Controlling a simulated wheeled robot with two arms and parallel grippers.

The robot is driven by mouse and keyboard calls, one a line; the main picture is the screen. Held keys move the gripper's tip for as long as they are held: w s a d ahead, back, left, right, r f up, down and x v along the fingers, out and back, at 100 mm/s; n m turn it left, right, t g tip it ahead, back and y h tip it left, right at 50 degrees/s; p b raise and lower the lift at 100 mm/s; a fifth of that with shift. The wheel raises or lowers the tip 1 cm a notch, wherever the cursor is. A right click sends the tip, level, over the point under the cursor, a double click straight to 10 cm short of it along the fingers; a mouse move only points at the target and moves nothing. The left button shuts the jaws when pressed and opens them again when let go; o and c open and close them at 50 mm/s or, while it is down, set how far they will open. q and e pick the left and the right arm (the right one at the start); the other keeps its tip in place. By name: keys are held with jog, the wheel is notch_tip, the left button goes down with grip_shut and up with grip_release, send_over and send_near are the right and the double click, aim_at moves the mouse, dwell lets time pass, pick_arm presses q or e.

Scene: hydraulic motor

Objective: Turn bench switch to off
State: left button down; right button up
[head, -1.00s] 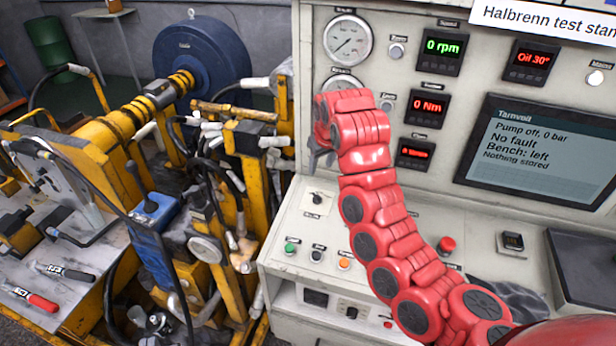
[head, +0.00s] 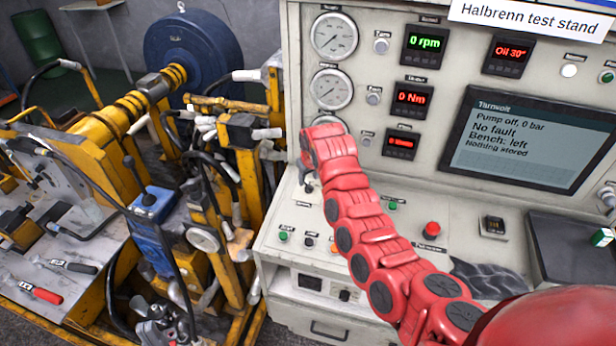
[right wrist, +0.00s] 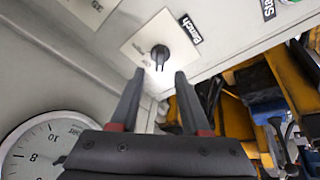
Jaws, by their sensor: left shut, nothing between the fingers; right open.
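The bench switch (right wrist: 160,55) is a small black rotary knob on a pale square plate, with a black "Bench" label beside it. In the right wrist view it sits just beyond my right gripper (right wrist: 161,75), whose two dark fingers are open with nothing between them. The fingertips point at the knob, one towards each side, and seem still short of it. The display (head: 530,140) reads "Bench: left" and "Pump off, 0 bar". My left gripper is not in view.
The console's lower ledge carries a green button (head: 283,236), a red mushroom button (head: 432,229) and other controls close to my arm. Gauges (head: 334,36) stand above. Yellow machinery (head: 205,215) with hoses crowds the left side.

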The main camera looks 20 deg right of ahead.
aim_at(308, 183)
jog(key=shift+x, duration=1.1)
jog(key=shift+w+f+p, duration=0.25)
jog(key=shift+f+p, duration=0.25)
jog(key=shift+f, duration=0.1)
jog(key=shift+w+f, duration=0.1)
grip_shut()
